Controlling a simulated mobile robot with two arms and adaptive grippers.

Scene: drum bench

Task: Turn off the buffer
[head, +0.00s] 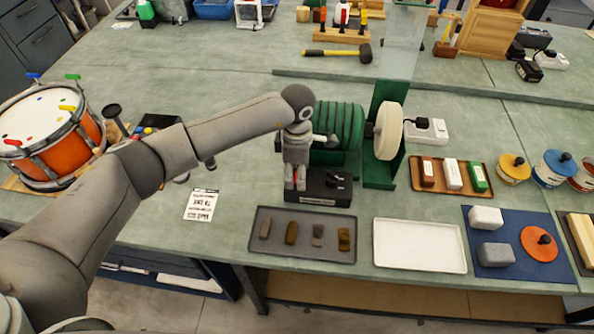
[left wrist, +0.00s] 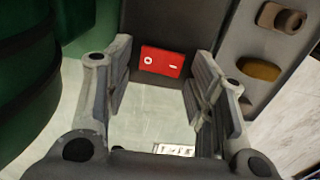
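The buffer (head: 338,126) has a green ribbed motor body and a pale wheel (head: 388,131) on its right. A dark control box (head: 328,187) with a black knob stands in front of it. My left gripper (head: 296,183) points down at the left end of this box. In the left wrist view a red switch (left wrist: 162,61) marked with a circle and a dash lies between the fingers, near their tips. The left gripper is open, with nothing held; I cannot tell whether a finger touches the switch. My right gripper is not in view.
A grey tray (head: 262,253) with several small bars lies in front of the box. An empty white tray (head: 419,264) is to its right. A printed card (head: 201,204) lies left of the gripper. An orange drum (head: 62,152) stands at the left.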

